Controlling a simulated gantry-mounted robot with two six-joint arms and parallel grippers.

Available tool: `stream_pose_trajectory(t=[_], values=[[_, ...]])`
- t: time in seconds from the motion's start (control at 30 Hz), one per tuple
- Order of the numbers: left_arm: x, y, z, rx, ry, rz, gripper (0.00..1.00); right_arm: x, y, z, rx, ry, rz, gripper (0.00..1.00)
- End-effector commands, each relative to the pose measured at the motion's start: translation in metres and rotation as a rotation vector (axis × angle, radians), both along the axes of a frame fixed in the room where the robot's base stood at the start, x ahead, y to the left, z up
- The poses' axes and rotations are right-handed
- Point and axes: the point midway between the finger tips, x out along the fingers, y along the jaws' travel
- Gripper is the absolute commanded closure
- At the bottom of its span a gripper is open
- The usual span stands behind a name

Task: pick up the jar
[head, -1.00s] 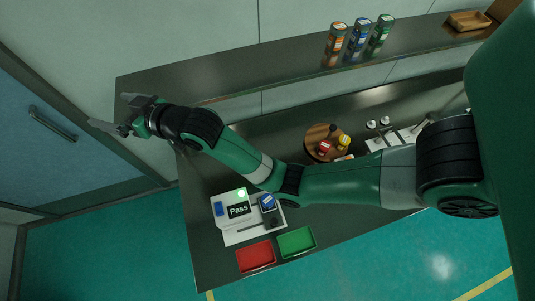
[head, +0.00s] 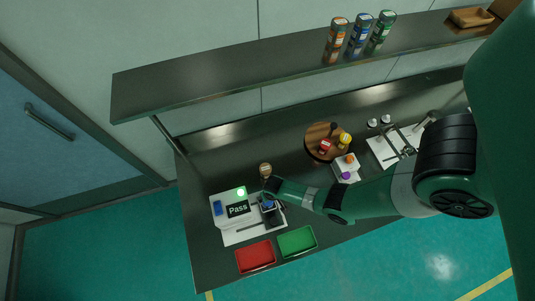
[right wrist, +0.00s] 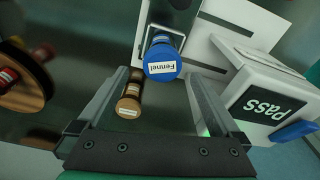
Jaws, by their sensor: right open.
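A jar with a blue lid labelled "Fennel" (right wrist: 163,63) stands in a metal holder on the white Pass device; its blue lid also shows in the head view (head: 269,204), partly hidden. My right gripper (right wrist: 160,76) is open in the right wrist view, with its fingertips on either side of the jar's lid. I cannot tell whether they touch it. In the head view my right arm reaches in from the right and ends over the device. My left gripper is not in view.
A brown-lidded jar (head: 265,170) stands just behind the device (head: 228,230). A red tray (head: 256,256) and a green tray (head: 297,241) lie in front. A round wooden board (head: 314,140) with small jars is behind. Three tall bottles (head: 359,34) stand on the shelf.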

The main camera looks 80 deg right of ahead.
Motion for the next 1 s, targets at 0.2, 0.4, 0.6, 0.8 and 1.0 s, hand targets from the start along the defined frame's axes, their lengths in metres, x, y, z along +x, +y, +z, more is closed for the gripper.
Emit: stream_pose_trajectory(t=[0.2,0.4,0.6,0.8,1.0], values=[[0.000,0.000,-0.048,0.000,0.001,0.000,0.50,0.004,-0.004,-0.047,0.000,-0.001,0.001,0.00],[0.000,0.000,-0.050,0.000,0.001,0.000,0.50,0.005,-0.005,-0.048,-0.001,-0.002,0.002,0.00],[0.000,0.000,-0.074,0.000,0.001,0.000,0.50,0.012,-0.007,-0.078,0.000,0.000,0.001,0.00],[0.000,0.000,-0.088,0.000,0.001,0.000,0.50,0.014,-0.010,-0.099,0.000,-0.001,0.001,0.00],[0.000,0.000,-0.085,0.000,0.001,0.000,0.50,0.014,-0.010,-0.097,-0.001,-0.002,0.001,0.00]])
